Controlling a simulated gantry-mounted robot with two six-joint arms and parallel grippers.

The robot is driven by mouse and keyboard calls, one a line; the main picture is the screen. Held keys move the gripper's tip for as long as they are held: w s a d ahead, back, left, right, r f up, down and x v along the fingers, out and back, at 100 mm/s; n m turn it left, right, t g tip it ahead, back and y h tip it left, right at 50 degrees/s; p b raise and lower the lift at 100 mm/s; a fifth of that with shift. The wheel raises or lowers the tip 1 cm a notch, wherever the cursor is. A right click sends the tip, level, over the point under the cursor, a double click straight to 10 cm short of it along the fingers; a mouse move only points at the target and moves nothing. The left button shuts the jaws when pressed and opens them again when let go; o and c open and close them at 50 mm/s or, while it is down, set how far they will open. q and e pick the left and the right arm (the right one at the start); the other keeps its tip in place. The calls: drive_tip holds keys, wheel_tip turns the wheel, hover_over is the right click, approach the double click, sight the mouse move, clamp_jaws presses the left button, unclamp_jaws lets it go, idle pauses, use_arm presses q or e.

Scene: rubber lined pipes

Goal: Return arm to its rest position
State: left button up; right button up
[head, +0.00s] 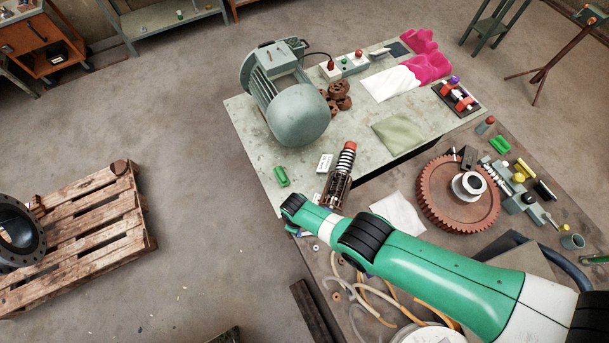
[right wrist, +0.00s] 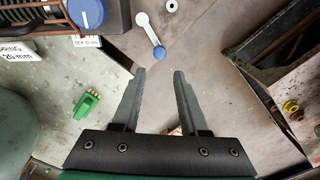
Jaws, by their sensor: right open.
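My right arm, green with black joints, reaches in from the lower right of the head view across the near bench. Its end is by the bench's left edge, and its fingers are hidden there. In the right wrist view my right gripper (right wrist: 160,73) is open, with nothing between its two dark fingers. Its fingertips point over a bare grey surface, below a white lever with a blue end (right wrist: 150,35). A green block (right wrist: 88,104) lies left of the fingers. My left arm and left gripper do not show.
A motor (head: 299,113) sits on the far bench, and a rust-red gear (head: 430,197) and loose hoses (head: 372,296) lie on the near one. Open floor (head: 200,240) lies left, before a wooden pallet (head: 90,215).

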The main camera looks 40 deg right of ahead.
idle(0.4)
drive_tip(key=w+r+m+t, duration=0.1)
drive_tip(key=w+r+t, duration=0.6)
drive_tip(key=w+r, duration=1.35)
drive_tip(key=w+d+r+t+y, duration=0.1)
drive_tip(key=w+r+t, duration=0.2)
drive_tip(key=r, duration=0.7)
drive_tip(key=w+r+t, duration=0.3)
drive_tip(key=w+r, duration=0.1)
drive_tip(key=r, duration=0.7)
drive_tip(key=s+d+r+m+t, duration=0.1)
drive_tip(key=s+r+t, duration=0.35)
drive_tip(key=r, duration=0.95)
drive_tip(key=s+d+r+m+t, duration=0.1)
drive_tip(key=s+r+t, duration=0.35)
drive_tip(key=r, duration=0.95)
drive_tip(key=s+r+t, duration=0.2)
drive_tip(key=s+r, duration=0.4)
drive_tip(key=s, duration=0.3)
drive_tip(key=s+d+r+m+t+y, duration=0.1)
drive_tip(key=s+r+t, duration=0.2)
drive_tip(key=s+r, duration=0.3)
drive_tip(key=s, duration=0.2)
drive_tip(key=shift+s+r+t, duration=0.3)
drive_tip(key=shift+s+r, duration=0.1)
